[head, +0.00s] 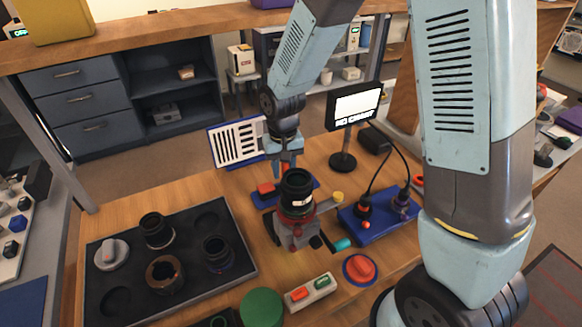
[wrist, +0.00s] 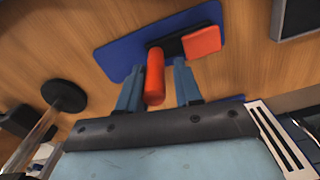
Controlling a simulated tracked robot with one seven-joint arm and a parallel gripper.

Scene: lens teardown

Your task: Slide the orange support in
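The orange support lies on a blue mat behind the lens fixture. In the wrist view it shows as an orange block (wrist: 202,42), a black middle part (wrist: 172,47) and a rounded orange handle (wrist: 154,77). In the head view its orange end (head: 266,188) shows left of the lens; the rest is partly hidden. My gripper (head: 286,167) points down behind the lens. In the wrist view my gripper (wrist: 158,88) is open, with one finger on each side of the handle and small gaps visible. The dark lens (head: 297,190) stands upright in a grey fixture (head: 292,233) with a red collar.
The blue mat (wrist: 112,42) lies on the wooden table. A black tray (head: 110,290) with lens parts is at left. A blue cable board (head: 378,222) is at right. A black display stand (head: 342,162) stands behind. Red and green buttons (head: 310,292) are in front.

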